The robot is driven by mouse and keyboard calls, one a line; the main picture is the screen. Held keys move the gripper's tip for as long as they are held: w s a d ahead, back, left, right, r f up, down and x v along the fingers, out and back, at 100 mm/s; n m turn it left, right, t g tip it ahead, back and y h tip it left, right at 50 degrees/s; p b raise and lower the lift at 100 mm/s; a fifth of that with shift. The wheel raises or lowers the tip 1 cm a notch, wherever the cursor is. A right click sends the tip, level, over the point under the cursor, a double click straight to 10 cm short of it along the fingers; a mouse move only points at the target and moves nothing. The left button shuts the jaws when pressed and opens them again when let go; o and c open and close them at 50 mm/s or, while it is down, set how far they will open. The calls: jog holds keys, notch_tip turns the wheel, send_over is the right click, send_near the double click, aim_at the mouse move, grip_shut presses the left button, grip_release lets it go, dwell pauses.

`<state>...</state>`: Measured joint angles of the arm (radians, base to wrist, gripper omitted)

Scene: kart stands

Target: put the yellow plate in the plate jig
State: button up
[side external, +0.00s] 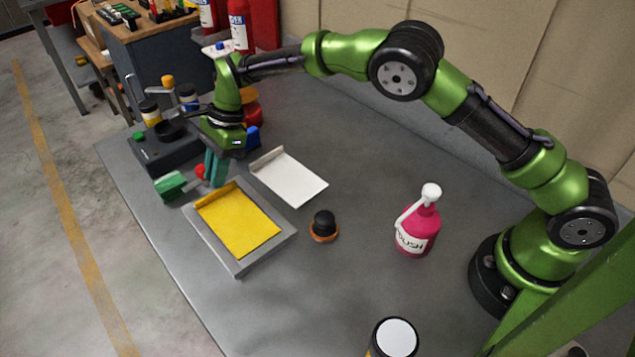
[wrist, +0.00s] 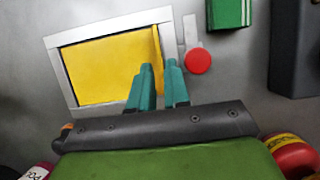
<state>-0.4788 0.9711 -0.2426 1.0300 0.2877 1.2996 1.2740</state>
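The yellow plate (side external: 238,222) lies flat inside the grey frame of the plate jig (side external: 262,254), its raised lip along the far-left side. In the wrist view the yellow plate (wrist: 100,72) sits within the jig's rim (wrist: 62,75). My gripper (side external: 215,182) is above the lip end of the plate, pointing down. In the wrist view the teal fingers of my gripper (wrist: 159,68) stand apart with a narrow gap, and the lip lines up with that gap. The fingers appear clear of the lip and empty.
A white plate (side external: 290,178) lies beside the jig. A green block (side external: 171,186) and a red knob (wrist: 197,61) are near the gripper. A black-topped round item (side external: 323,226) and a pink polish bottle (side external: 417,230) stand right. The table front is mostly clear.

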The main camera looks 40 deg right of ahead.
jog(key=s+d+r+n+t, duration=0.1)
jog(key=s+d+r, duration=0.1)
jog(key=d+r, duration=0.45)
jog(key=s+d+r+n, duration=0.1)
jog(key=d+r, duration=0.3)
jog(key=r, duration=0.6)
jog(key=s+d+r+n+t, duration=0.35)
jog(key=s+d+r, duration=0.3)
jog(key=s, duration=0.25)
jog(key=s+d+f+n+t+h, duration=0.1)
jog(key=s+d+f+n, duration=0.1)
jog(key=s, duration=0.6)
jog(key=s+d+f+n+t+h, duration=0.1)
jog(key=s+d+f+n, duration=0.1)
jog(key=s+d+n, duration=0.3)
jog(key=s+n, duration=0.1)
jog(key=s, duration=0.3)
jog(key=shift+d+t+h, duration=0.15)
jog(key=shift+t+h, duration=0.15)
jog(key=shift+t, duration=0.05)
jog(key=shift+n, duration=0.25)
